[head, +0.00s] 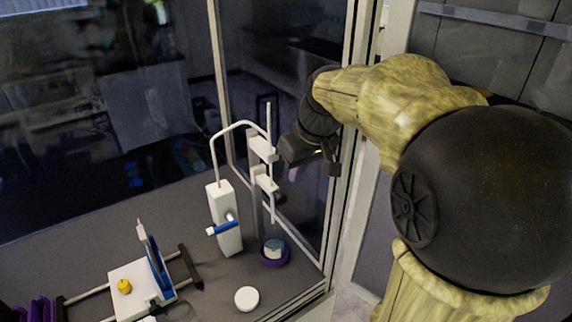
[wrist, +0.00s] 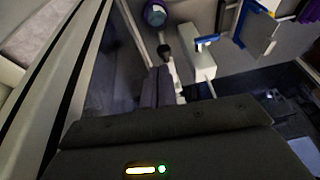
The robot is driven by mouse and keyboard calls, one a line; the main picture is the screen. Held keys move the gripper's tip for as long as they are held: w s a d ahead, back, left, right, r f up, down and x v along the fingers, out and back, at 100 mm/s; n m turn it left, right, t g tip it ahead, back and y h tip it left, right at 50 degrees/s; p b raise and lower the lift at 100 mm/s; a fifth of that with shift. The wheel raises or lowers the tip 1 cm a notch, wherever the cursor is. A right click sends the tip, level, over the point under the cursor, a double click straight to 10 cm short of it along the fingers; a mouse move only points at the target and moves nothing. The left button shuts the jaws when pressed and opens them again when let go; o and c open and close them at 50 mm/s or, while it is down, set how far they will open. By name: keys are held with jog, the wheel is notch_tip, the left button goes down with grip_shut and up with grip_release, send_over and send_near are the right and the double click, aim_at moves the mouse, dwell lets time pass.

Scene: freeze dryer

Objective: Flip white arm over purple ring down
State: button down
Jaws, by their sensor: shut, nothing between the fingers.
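The purple ring (head: 274,261) lies on the dark floor of the glass-walled bay, around a teal and white round piece. It also shows at the top of the wrist view (wrist: 155,16). A white arm with blocky brackets (head: 264,180) hangs on a thin upright rod above the ring; I cannot tell which part hinges. My gripper (wrist: 162,72) is shut and empty. In the head view its dark body is just right of the upper bracket, high above the ring. I cannot tell whether it touches the bracket. The fingertips are hard to make out there.
A white block (head: 226,232) with a blue-tipped handle (head: 222,228) and a curved tube stands left of the rod. A white round cap (head: 246,298) lies in front. A white and blue stand with a yellow knob (head: 124,286) is at lower left. Glass panels and a metal post (head: 349,150) are close to my arm.

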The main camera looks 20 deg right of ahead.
aim_at(283, 195)
jog(key=r, duration=0.2)
jog(key=shift+w+r, duration=0.2)
jog(key=shift+r, duration=0.15)
jog(key=shift+f, duration=0.1)
jog(key=p+x, duration=0.2)
jog(key=x, duration=0.7)
jog(key=shift+w+a+f+p, duration=0.15)
jog(key=shift+a+f+p, duration=0.05)
jog(key=shift+f+p, duration=0.15)
jog(key=shift+f, duration=0.1)
notch_tip(283, 195, down, 13)
jog(key=b, duration=1.2)
jog(key=shift+b, duration=0.4)
